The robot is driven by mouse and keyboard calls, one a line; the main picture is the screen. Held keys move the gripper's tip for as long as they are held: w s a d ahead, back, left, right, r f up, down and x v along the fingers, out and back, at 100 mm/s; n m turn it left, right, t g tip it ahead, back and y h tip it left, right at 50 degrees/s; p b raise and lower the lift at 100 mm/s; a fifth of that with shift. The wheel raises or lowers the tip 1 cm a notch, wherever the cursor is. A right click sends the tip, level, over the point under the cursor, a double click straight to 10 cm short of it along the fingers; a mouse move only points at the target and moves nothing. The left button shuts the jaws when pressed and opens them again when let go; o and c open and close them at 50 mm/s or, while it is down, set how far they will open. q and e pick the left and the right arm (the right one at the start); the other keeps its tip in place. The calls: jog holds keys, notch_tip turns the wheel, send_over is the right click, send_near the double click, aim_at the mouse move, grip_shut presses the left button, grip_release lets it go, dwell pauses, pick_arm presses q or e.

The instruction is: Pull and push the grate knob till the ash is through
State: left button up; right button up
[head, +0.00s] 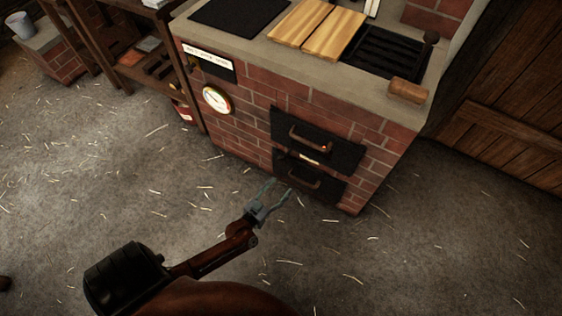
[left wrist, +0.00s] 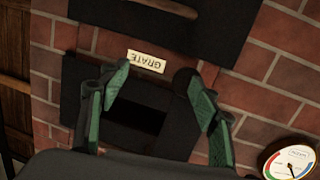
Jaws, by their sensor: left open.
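The grate label (left wrist: 147,61) is a pale plate that reads upside down in the left wrist view. It also shows small between two black doors in the head view (head: 309,160). My left gripper (head: 281,187) is open in front of the lower door (head: 325,185). In the left wrist view its fingers (left wrist: 155,75) stand apart on either side of the label. A dark rounded piece (left wrist: 184,77), perhaps the grate knob, shows by the right-hand finger; I cannot tell whether they touch. A dark rectangular area (left wrist: 136,114) lies between the fingers. No ash can be made out.
The brick stove (head: 245,125) has an upper door (head: 315,138) with a copper handle and a round gauge (head: 216,99). Wooden boards (head: 318,30) lie on top. A wooden shelf (head: 150,70) stands left. The straw-strewn floor (head: 140,180) is clear.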

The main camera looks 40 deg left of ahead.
aim_at(282, 163)
pick_arm(q)
jog(key=w+a+y, duration=0.1)
jog(key=w+a, duration=0.1)
jog(key=w, duration=0.1)
jog(key=w+a+r+y+b, duration=0.1)
jog(key=w+a, duration=0.1)
jog(key=w+a+r+n+y+b, duration=0.1)
jog(key=w+a, duration=0.2)
jog(key=shift+w+t, duration=0.3)
jog(key=shift+w, duration=0.05)
jog(key=shift+w+a+r+b, duration=0.15)
jog(key=shift+w+b, duration=0.2)
jog(key=shift+w, duration=0.35)
pick_arm(e)
jog(key=w+a+f+t, duration=0.2)
jog(key=w+a+f, duration=0.1)
jog(key=w+f, duration=0.1)
jog(key=shift+y, duration=0.4)
pick_arm(q)
jog(key=shift+c, duration=0.4)
pick_arm(e)
jog(key=shift+f, duration=0.1)
pick_arm(q)
grip_shut()
